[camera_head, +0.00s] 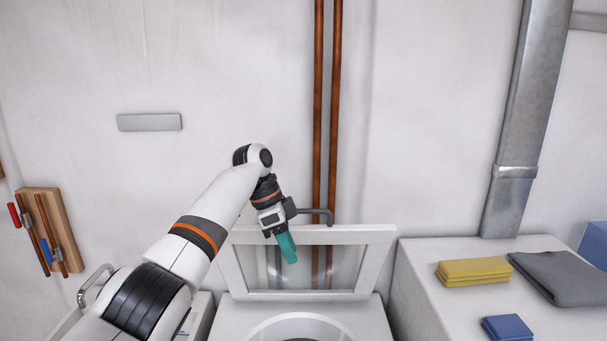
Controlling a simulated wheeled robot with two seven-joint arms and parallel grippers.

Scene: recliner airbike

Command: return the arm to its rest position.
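My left arm comes in from the lower left and is stretched forward and bent at the wrist. My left gripper (286,240) points down in front of the raised lid (378,255) of a white top-opening machine (355,315). A teal piece shows at the gripper's end. I cannot tell whether it is the fingers or something held, and the gap between the fingers does not show. My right gripper is out of view.
A dark bent pipe (318,212) sits close beside the gripper. Copper pipes (336,100) run up the wall. On the right, a white top (425,255) carries folded yellow cloths (474,271), a grey cloth (562,277) and a blue cloth (507,328). A wooden tool board (62,225) hangs left.

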